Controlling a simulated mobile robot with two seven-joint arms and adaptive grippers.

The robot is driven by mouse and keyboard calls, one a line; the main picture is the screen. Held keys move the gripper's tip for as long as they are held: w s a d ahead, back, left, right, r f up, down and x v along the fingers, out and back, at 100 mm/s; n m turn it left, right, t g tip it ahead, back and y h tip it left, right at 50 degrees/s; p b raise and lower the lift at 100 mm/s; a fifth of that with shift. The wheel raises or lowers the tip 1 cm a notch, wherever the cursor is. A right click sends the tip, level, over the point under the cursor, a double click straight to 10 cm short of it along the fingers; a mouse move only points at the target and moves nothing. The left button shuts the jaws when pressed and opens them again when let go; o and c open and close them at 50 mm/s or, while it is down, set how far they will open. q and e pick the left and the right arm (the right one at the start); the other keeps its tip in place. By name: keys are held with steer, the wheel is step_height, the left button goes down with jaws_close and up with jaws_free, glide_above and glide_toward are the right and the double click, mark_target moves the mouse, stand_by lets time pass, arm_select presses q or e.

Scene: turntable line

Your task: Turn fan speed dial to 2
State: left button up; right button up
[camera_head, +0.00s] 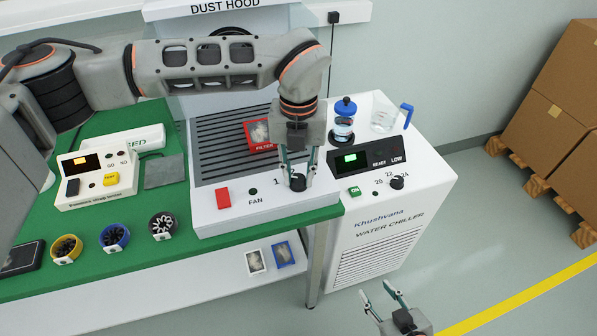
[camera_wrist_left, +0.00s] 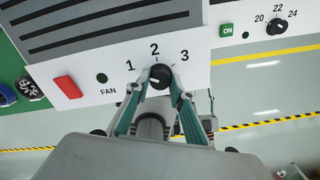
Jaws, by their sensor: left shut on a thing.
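The black fan speed dial (camera_head: 298,182) sits on the front panel of the white dust hood base, right of the word FAN. In the left wrist view the dial (camera_wrist_left: 160,76) has the numbers 1, 2 and 3 around it, and its white mark shows left of its middle; exactly which number it points to is hard to tell. My left gripper (camera_head: 297,180) reaches down from above and is shut on the dial, one finger on each side; the fingers also show in the left wrist view (camera_wrist_left: 157,88). My right gripper (camera_head: 378,290) is empty and open, low in front of the chiller.
A red switch (camera_head: 223,198) is on the same panel. The water chiller (camera_head: 375,225) with its own knob (camera_head: 397,183) stands close on the right. A red filter frame (camera_head: 260,136) lies on the slatted grille.

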mark_target(299, 178)
arm_select(q)
steer(key=shift+m, duration=0.3)
steer(key=m, duration=0.5)
steer(key=shift+m, duration=0.3)
steer(key=m, duration=0.5)
steer(key=shift+m, duration=0.4)
steer(key=o, duration=1.1)
steer(key=shift+o, duration=0.2)
steer(key=shift+r, duration=0.1)
step_height(299, 178, up, 12)
